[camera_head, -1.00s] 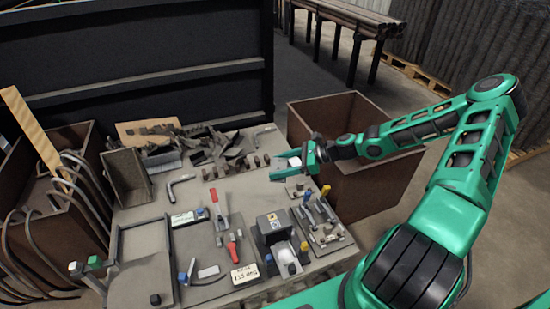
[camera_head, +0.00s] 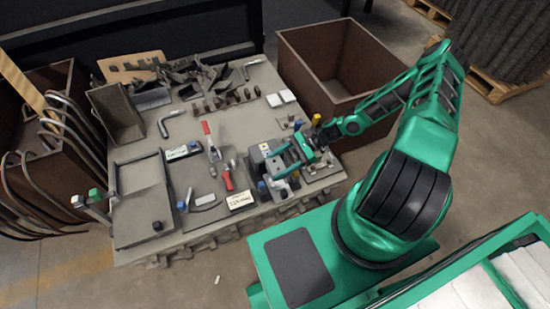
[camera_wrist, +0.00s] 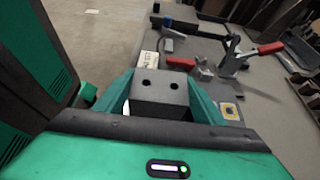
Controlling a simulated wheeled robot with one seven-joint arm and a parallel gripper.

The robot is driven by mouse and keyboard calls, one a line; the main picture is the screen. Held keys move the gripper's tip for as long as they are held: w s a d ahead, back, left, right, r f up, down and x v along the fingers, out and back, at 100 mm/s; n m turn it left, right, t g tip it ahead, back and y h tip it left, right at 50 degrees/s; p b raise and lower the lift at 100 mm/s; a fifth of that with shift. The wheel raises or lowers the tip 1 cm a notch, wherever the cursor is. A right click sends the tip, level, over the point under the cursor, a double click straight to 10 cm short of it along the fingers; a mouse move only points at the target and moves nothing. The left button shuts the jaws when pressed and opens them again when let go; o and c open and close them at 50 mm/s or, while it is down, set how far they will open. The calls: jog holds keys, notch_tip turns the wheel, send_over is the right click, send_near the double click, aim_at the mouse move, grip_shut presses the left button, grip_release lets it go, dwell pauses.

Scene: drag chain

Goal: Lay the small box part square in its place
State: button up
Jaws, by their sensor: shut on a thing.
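My gripper (camera_head: 287,161) is low over the front right of the bench, at the grey clamping fixture (camera_head: 258,152).
Red-handled clamps (camera_head: 228,181) and a label card (camera_head: 240,200) lie left of the fixture. A brown bin (camera_head: 335,70) stands beyond the bench's right edge.

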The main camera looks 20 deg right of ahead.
aim_at(277, 172)
jog(key=shift+f, duration=2.55)
jog(key=shift+f, duration=1.2)
dwell(0.7)
jog(key=o, duration=1.3)
jog(key=shift+c, duration=0.2)
jog(key=v, duration=1)
jog(key=shift+d, duration=0.4)
jog(key=shift+r, duration=0.2)
